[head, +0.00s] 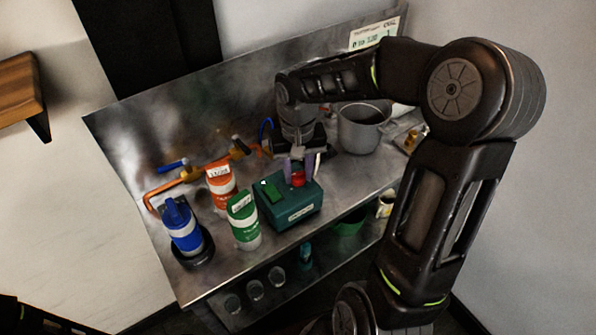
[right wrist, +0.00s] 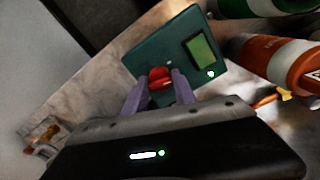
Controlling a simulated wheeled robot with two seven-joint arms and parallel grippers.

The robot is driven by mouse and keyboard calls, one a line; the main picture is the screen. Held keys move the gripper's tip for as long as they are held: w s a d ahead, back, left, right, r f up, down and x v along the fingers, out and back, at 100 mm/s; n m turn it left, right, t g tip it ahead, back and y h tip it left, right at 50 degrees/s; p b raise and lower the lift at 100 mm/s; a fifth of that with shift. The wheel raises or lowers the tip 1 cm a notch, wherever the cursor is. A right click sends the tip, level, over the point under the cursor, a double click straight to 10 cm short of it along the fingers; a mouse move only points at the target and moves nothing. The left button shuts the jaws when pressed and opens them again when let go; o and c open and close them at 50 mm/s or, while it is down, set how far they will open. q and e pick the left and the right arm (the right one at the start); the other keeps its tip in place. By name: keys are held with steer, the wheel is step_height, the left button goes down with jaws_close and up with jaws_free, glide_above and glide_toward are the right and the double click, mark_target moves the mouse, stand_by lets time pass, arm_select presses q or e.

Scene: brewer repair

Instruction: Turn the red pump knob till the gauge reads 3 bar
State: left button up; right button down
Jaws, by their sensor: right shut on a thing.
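The red pump knob (head: 298,179) is on top of the teal pump box (head: 291,213), which stands on the metal counter. It also shows in the right wrist view (right wrist: 160,78). My right gripper (head: 302,168) reaches down from above, its two purple fingers on either side of the knob and shut on it. A green display (head: 272,192) is on the box beside the knob; in the right wrist view the display (right wrist: 201,50) is plain green and I cannot read any value. My left gripper is not in view.
A green-and-white canister (head: 243,220), an orange-and-white canister (head: 221,185) and a blue jug (head: 182,228) stand left of the box. A steel pot (head: 362,128) is behind right. Several glasses (head: 255,290) stand on the lower shelf. Orange pipes (head: 190,176) run along the back.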

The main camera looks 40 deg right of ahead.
mark_target(298, 173)
steer(key=c, duration=1)
jaws_free()
steer(key=shift+c, duration=0.2)
steer(key=shift+r, duration=0.1)
step_height(298, 173, up, 8)
steer(key=shift+f+b, duration=0.2)
steer(key=shift+b, duration=0.4)
